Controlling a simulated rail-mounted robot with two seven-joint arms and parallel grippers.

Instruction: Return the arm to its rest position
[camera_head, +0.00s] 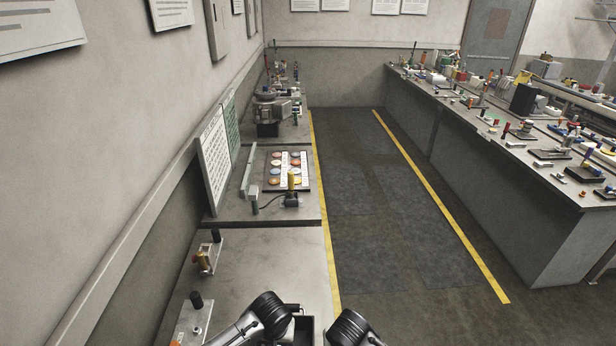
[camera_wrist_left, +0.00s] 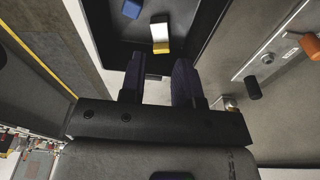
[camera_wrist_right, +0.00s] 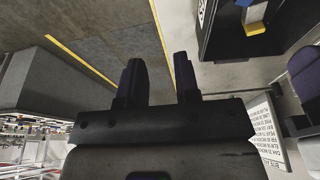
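My left gripper (camera_wrist_left: 159,76) is open in the left wrist view, with nothing between its two dark fingers. The fingertips lie by the near edge of a black bin (camera_wrist_left: 203,62). My right gripper (camera_wrist_right: 158,74) is open and empty in the right wrist view, with floor behind its fingers. In the head view my left arm (camera_head: 262,314) and right arm (camera_head: 352,328) show at the bottom edge; both grippers are hidden there.
The bin holds a blue block (camera_wrist_left: 132,9) and a white-and-yellow piece (camera_wrist_left: 160,33). Fixtures stand on the left bench (camera_head: 270,262). A cluttered counter (camera_head: 500,165) runs along the right. The aisle floor (camera_head: 385,215) between the yellow lines is clear.

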